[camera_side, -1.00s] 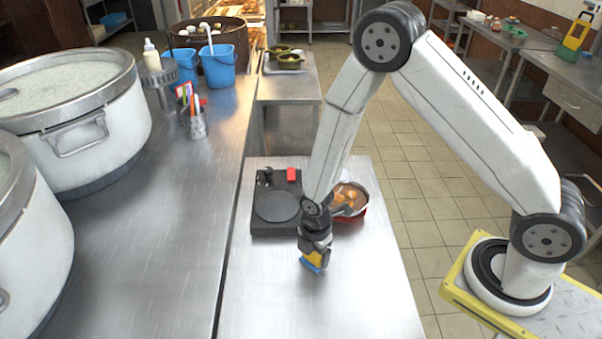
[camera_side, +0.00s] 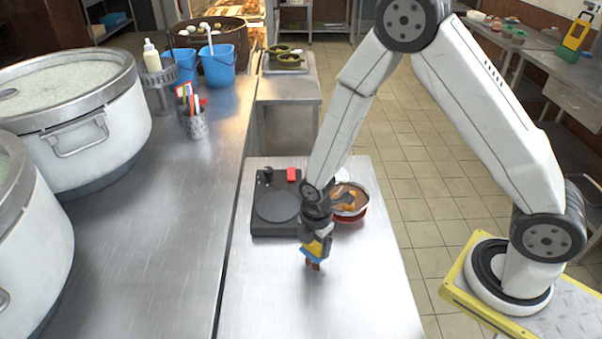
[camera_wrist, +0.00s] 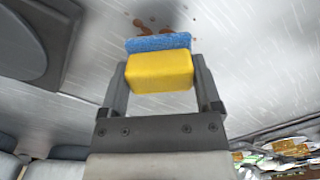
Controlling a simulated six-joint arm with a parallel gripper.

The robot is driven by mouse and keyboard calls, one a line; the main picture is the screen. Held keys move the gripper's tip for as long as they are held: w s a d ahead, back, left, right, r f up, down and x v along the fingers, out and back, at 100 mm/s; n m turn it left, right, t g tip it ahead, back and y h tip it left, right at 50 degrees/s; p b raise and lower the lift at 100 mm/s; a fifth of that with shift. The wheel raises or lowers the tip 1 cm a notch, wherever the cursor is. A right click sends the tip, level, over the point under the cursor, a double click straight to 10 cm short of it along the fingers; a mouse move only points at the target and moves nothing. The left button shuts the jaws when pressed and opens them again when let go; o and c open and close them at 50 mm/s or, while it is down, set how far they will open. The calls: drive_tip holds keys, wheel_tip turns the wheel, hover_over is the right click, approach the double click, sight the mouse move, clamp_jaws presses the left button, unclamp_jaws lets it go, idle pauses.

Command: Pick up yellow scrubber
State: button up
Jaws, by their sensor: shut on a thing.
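The yellow scrubber (camera_wrist: 161,72) is a yellow sponge block with a blue scouring layer, held between the two fingers of my gripper (camera_wrist: 163,92) in the wrist view. In the side view the scrubber (camera_side: 316,250) shows at the tip of my gripper (camera_side: 317,246), over the steel table (camera_side: 290,300). Reddish-brown stains (camera_side: 313,266) show on the table just below it; they also show beyond the blue layer in the wrist view (camera_wrist: 150,22). The scrubber appears slightly above the table.
A black scale-like device (camera_side: 272,215) and a red-rimmed pot of food (camera_side: 350,208) stand behind my gripper. Large white stockpots (camera_side: 95,140) and a cup of utensils (camera_side: 198,125) stand on the left counter. The front of the table is clear.

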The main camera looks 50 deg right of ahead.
sight(315, 242)
drive_tip(key=shift+r, duration=3.1)
drive_tip(key=o, duration=0.7)
drive_tip(key=shift+c, duration=0.2)
drive_tip(key=c, duration=0.4)
drive_tip(key=shift+o, duration=0.2)
drive_tip(key=shift+s+a, duration=0.1)
drive_tip(key=shift+s, duration=0.05)
drive_tip(key=shift+s+a, duration=1.5)
drive_tip(key=shift+s, duration=0.3)
